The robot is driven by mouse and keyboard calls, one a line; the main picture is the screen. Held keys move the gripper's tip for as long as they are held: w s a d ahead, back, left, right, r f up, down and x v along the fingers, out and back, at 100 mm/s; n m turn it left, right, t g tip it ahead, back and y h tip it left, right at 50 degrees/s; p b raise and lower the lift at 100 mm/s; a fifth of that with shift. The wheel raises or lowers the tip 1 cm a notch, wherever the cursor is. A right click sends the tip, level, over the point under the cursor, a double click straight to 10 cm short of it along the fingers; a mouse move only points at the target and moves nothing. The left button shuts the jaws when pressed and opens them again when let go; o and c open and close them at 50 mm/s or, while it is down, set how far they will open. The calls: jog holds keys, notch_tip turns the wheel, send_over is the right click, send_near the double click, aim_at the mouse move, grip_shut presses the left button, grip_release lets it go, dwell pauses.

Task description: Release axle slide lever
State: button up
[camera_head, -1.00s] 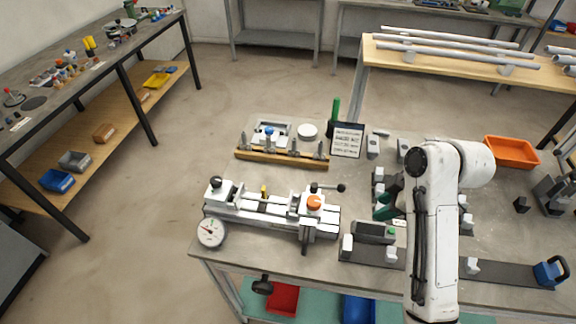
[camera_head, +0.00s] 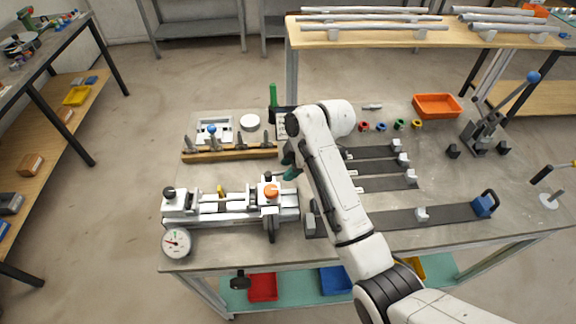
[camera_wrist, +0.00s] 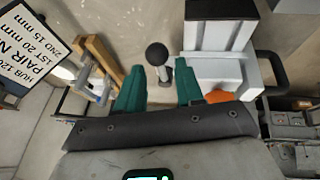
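The white axle slide jig (camera_head: 235,207) lies at the front left of the table, with an orange knob (camera_head: 270,190) on top. In the wrist view the lever shows as a black ball knob (camera_wrist: 157,54) on a pale stem, next to the white jig block (camera_wrist: 213,72). My gripper (camera_wrist: 160,76) has green fingers, standing apart with the lever knob showing between their tips. I cannot tell whether either finger touches it. In the head view my gripper (camera_head: 291,172) is beside the jig's right end and mostly covers the lever.
A round dial gauge (camera_head: 177,242) stands at the jig's front left. A wooden rack with upright pins (camera_head: 230,154) lies behind the jig. A printed sign (camera_wrist: 32,50) is at the left in the wrist view. Dark rails with white blocks (camera_head: 385,183) lie right of my arm.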

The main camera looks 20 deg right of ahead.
jog(key=shift+w+a+f, duration=0.1)
jog(key=shift+a+f, duration=0.05)
jog(key=shift+f, duration=0.3)
grip_shut()
